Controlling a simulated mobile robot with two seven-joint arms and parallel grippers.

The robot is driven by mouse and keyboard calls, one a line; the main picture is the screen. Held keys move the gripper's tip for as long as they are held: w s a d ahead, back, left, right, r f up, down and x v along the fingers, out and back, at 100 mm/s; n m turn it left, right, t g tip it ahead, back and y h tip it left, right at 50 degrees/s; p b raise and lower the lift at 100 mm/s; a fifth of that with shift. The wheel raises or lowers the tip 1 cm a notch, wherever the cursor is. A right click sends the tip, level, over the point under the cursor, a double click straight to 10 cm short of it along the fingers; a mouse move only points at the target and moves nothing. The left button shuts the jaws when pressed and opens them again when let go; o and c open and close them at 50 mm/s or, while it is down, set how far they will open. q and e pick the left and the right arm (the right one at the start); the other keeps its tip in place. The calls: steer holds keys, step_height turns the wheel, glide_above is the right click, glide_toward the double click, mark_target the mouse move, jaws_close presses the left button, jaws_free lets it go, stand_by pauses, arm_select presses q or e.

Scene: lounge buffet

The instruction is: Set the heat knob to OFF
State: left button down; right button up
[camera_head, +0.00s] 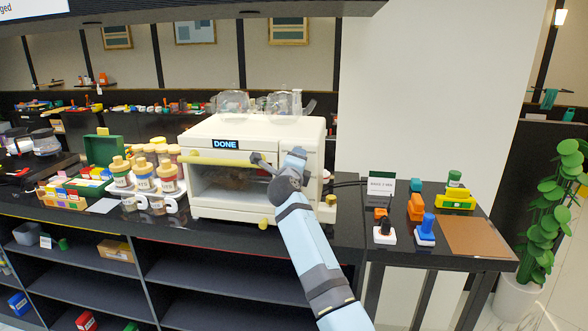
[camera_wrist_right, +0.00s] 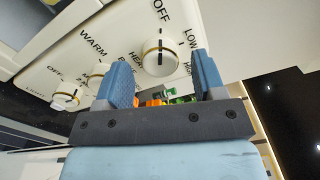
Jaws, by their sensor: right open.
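The cream oven (camera_head: 235,133) stands on the counter, its display reading DONE. In the right wrist view, the round white heat knob (camera_wrist_right: 160,57) with a gold ring sits on the cream panel, with OFF, LOW and HEAT printed around it. Its dark line lies along the direction of the OFF label, at the top of that view. My right gripper (camera_wrist_right: 163,78) is open, its two blue fingers spread on either side of the knob's line of sight; I cannot tell if they touch it. In the head view my right arm (camera_head: 307,240) hides much of the oven's right front. My left gripper is out of view.
Two other knobs sit on the panel, one by WARM (camera_wrist_right: 97,75) and one by another OFF (camera_wrist_right: 65,100). Spice jars (camera_head: 143,178) stand left of the oven. Blocks and stamps (camera_head: 425,230) and a brown mat (camera_head: 477,237) lie right of it. Glassware (camera_head: 232,102) is on top.

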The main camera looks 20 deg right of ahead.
steer(key=b+v, duration=0.3)
steer(key=v, duration=1)
steer(key=shift+s, duration=0.35)
steer(key=shift+a, duration=0.2)
